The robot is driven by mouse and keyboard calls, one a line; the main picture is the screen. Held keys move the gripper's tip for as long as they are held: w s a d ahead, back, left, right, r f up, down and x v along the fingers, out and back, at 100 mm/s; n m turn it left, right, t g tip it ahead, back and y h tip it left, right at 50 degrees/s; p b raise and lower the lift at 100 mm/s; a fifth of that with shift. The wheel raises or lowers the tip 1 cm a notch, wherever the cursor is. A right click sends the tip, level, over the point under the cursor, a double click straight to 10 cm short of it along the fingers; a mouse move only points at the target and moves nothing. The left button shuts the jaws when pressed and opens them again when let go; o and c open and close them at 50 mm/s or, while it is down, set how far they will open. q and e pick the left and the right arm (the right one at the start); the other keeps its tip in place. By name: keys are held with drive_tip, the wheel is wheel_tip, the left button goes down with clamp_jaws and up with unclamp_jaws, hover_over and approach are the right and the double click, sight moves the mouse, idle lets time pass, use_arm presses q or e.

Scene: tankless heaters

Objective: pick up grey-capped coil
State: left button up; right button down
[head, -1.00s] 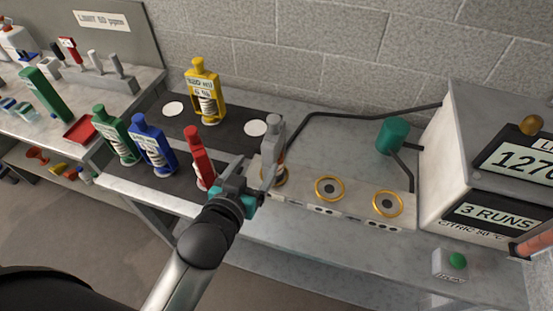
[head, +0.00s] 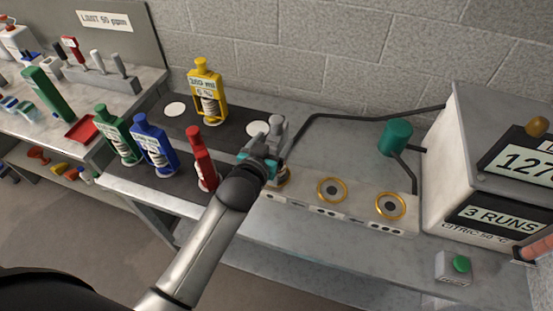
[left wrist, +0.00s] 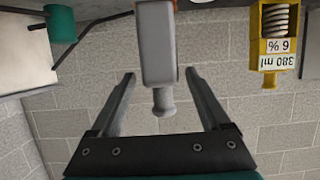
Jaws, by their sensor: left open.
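The grey-capped coil (head: 277,126) stands upright at the left end of the pale strip with ringed seats. Its lower part is mostly hidden behind my left gripper in the head view. My left gripper (head: 270,147) is in front of its upper body. In the left wrist view, which is upside down, the grey cap and knob (left wrist: 158,55) show between the two spread fingers of my open gripper (left wrist: 158,76). I see a gap on each side, and no finger visibly presses on it. My right gripper is not in view.
Red (head: 201,158), blue (head: 154,143), green (head: 118,135) and yellow (head: 207,92) coils stand left on dark mats. Two gold-ringed seats (head: 332,190) to the right are empty. A heater box (head: 455,150) with a teal cylinder (head: 395,137) and dark pipe stands at right.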

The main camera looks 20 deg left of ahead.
sight(277, 136)
use_arm(q)
drive_tip(key=shift+x, duration=1.75)
clamp_jaws()
drive_tip(key=shift+r, duration=0.2)
